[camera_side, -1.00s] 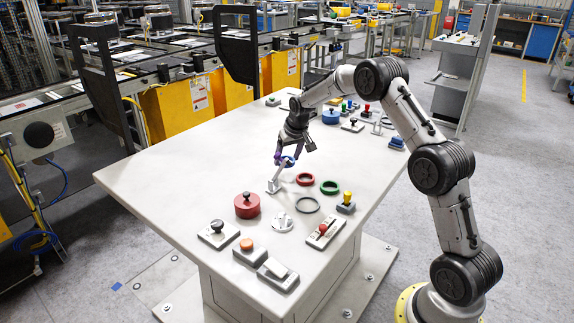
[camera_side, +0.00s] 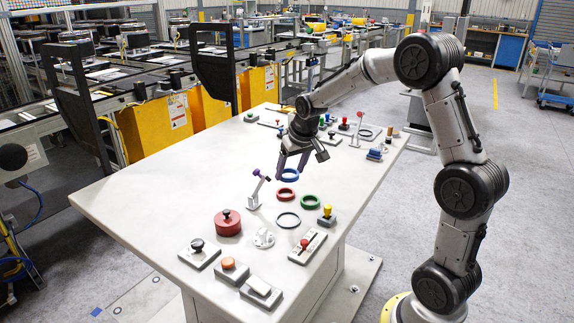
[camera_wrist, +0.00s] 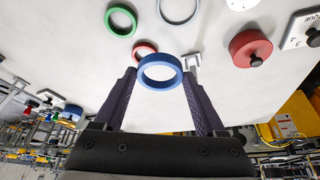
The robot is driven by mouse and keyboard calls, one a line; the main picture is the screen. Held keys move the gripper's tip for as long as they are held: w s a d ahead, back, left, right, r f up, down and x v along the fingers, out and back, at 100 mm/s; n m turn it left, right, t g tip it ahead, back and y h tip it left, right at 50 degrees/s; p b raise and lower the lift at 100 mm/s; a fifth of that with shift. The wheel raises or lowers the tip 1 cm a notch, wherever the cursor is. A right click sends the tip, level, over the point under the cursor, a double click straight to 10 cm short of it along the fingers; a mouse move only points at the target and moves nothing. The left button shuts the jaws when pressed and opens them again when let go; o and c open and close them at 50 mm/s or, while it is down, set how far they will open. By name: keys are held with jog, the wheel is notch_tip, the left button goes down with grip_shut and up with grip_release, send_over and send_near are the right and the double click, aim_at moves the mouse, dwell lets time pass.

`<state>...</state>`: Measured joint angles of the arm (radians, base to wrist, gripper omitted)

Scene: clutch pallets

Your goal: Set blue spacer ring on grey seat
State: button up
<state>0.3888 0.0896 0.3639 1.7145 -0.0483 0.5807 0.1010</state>
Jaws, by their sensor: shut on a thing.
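The blue spacer ring (camera_side: 290,178) is between the fingertips of my gripper (camera_side: 292,160), above the table near the red ring. In the wrist view the ring (camera_wrist: 160,84) spans the gap between the two dark fingers of my gripper (camera_wrist: 160,74), which are shut on it. A flat grey ring (camera_side: 287,214), which looks like the grey seat, lies on the table in front of the red and green rings. It shows partly at the top of the wrist view (camera_wrist: 178,20), apart from the blue ring.
A red ring (camera_side: 286,201) and green ring (camera_side: 310,208) lie close below my gripper. A lever with a purple knob (camera_side: 256,188) stands to the left. A red cylinder (camera_side: 228,225) and several switch blocks are nearer. The table's left part (camera_side: 150,190) is clear.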

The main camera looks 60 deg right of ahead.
jog(key=shift+s+a+f, duration=0.35)
jog(key=shift+a+f, duration=0.25)
jog(key=shift+f, duration=1.2)
jog(key=shift+s+a+f, duration=0.4)
jog(key=shift+a+f, duration=0.2)
jog(key=shift+f, duration=1.2)
jog(key=shift+s+a+f, duration=0.35)
jog(key=shift+a+f, duration=0.25)
jog(key=shift+f, duration=1.2)
jog(key=shift+r, duration=0.1)
jog(key=shift+r, duration=0.35)
jog(key=shift+f, duration=0.85)
dwell(1.3)
